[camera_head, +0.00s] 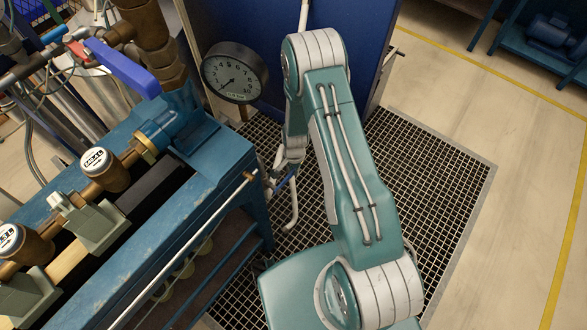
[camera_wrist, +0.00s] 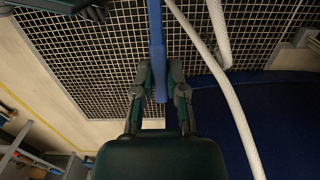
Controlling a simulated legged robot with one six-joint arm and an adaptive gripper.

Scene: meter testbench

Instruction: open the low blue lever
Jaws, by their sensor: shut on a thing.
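The low blue lever (camera_wrist: 156,45) shows in the wrist view as a narrow blue bar running down from the top edge between my fingers. My gripper (camera_wrist: 159,78) is shut on its end, one finger on each side. In the head view my gripper (camera_head: 281,168) is low beside the bench's right end, partly hidden by my arm. Only a small bit of blue shows by it there, and the lever's pivot is hidden.
A second, larger blue lever (camera_head: 122,68) sits higher on the pipes at upper left. A round pressure gauge (camera_head: 235,72) stands before a blue panel. The blue bench (camera_head: 205,160) carries meters. Pale hoses (camera_wrist: 228,80) hang near my gripper over a floor grating (camera_head: 440,190).

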